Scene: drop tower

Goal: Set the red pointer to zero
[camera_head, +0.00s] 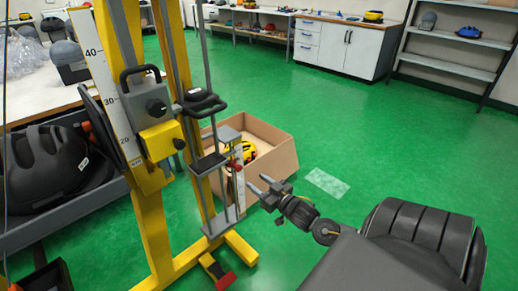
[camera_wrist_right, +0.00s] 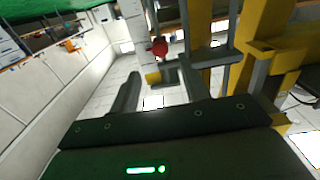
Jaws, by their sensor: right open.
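The red pointer (camera_head: 237,166) is a small red knob beside a narrow upright white scale (camera_head: 240,190) on the yellow drop tower (camera_head: 150,215). In the right wrist view the red pointer (camera_wrist_right: 159,47) shows ahead of the fingers, a little above the gap between them. My right gripper (camera_head: 257,184) is open and empty, to the right of the scale and slightly lower than the pointer. Its two fingers also show in the right wrist view (camera_wrist_right: 158,82), apart from the pointer. The pointer's exact reading is too small to tell. My left gripper is not in view.
A cardboard box (camera_head: 280,160) with a yellow helmet (camera_head: 249,152) stands behind the scale. A larger ruler (camera_head: 100,80) and grey carriage parts are on the tower. Green floor at right is mostly clear.

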